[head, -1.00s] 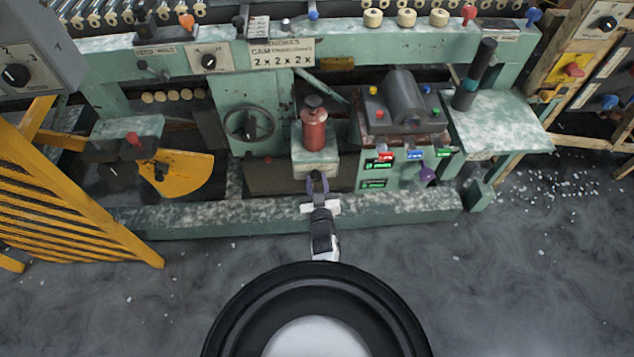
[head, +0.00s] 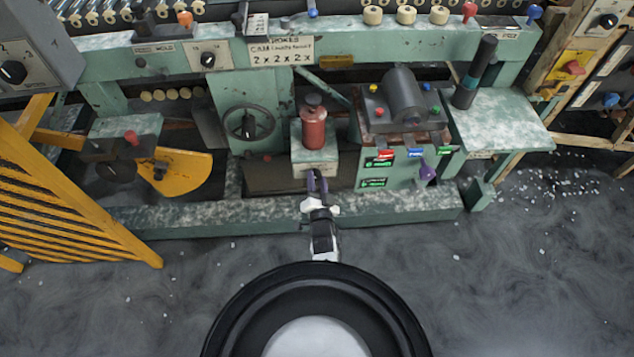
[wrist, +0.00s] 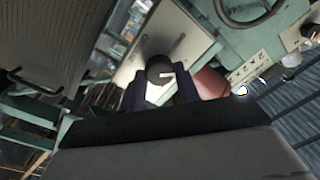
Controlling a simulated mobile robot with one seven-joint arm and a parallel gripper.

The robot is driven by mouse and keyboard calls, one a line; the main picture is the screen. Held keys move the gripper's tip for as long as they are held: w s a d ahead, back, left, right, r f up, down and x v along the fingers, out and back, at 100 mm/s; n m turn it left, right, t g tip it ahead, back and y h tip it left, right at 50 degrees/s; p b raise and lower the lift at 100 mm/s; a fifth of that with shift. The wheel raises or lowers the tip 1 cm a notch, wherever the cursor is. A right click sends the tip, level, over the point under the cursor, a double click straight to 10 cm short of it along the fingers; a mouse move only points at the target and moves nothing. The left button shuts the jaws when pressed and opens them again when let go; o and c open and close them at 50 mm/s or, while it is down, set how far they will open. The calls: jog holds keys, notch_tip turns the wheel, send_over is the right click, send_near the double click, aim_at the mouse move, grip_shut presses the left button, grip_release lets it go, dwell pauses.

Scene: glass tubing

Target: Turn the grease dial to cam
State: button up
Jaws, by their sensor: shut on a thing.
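The grease dial is a small round black knob with a white pointer mark. In the wrist view the dial (wrist: 159,69) sits on a pale plate between my dark fingers, its pointer toward the right of the picture. My gripper (wrist: 160,85) is shut on it. In the head view my gripper (head: 317,180) reaches up to the front of a small green box (head: 315,155), and its purple fingers largely hide the dial. A red grease cylinder (head: 313,130) with a dark cap stands on this box. I cannot read any dial label.
A handwheel (head: 248,124) is left of the box. A control box with coloured buttons (head: 402,158) and a purple knob (head: 427,172) is close on the right. A green base beam (head: 400,209) crosses below. A yellow slatted guard (head: 70,205) stands left. The floor in front is clear.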

jog(key=shift+m+b, duration=0.3)
jog(key=shift+m, duration=0.8)
jog(key=shift+r, duration=0.1)
jog(key=o, duration=1)
